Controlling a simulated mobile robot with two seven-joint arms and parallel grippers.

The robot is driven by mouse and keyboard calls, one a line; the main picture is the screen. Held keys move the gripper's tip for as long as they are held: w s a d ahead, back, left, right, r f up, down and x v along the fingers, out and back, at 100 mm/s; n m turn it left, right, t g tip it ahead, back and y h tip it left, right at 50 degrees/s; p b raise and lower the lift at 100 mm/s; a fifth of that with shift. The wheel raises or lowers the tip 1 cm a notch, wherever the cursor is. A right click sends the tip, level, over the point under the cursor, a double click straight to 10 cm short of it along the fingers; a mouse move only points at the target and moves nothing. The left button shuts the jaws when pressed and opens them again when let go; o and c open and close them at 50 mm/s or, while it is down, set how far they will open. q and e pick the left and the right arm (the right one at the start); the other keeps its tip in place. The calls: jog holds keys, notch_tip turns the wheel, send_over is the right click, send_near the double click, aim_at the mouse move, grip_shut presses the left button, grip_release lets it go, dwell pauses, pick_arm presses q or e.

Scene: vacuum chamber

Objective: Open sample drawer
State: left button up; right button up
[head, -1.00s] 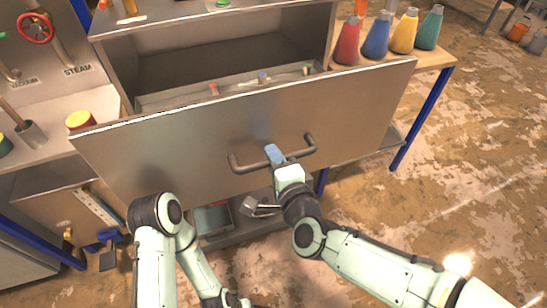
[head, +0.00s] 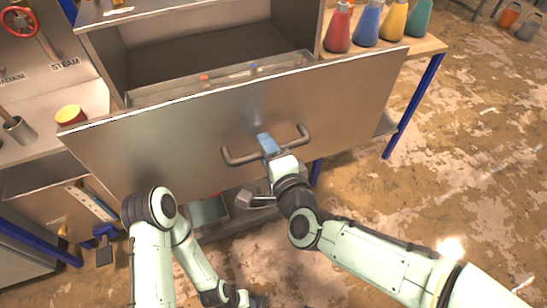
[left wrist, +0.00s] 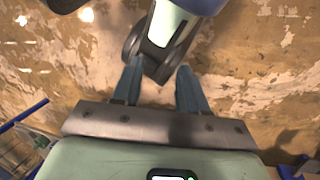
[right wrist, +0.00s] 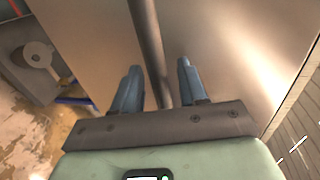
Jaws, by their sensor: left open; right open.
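The sample drawer (head: 330,112) stands pulled out, with a wide metal front and an open interior behind it. Its bar handle (head: 240,160) is grey-brown and runs across the front. My right gripper (head: 266,143) is at the middle of the handle. In the right wrist view its open fingers (right wrist: 157,82) stand on either side of the handle bar (right wrist: 147,40), with a gap visible to each side. My left gripper (left wrist: 155,85) is open and empty in the left wrist view, above the floor with one of my arm links beyond it.
Small coloured-topped samples (head: 204,80) sit in a tray behind the drawer front. Red, blue, yellow and teal flasks (head: 367,30) stand on the right table. A yellow-and-red container (head: 70,115) stands at the left.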

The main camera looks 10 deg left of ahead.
pick_arm(q)
jog(key=shift+s+d+r+g+p, duration=0.3)
jog(key=shift+s+d+r+p, duration=0.1)
jog(key=shift+s+r+p, duration=0.3)
pick_arm(e)
jog(key=v, duration=1.3)
pick_arm(q)
jog(key=shift+s, duration=0.15)
pick_arm(e)
jog(key=shift+s, duration=0.1)
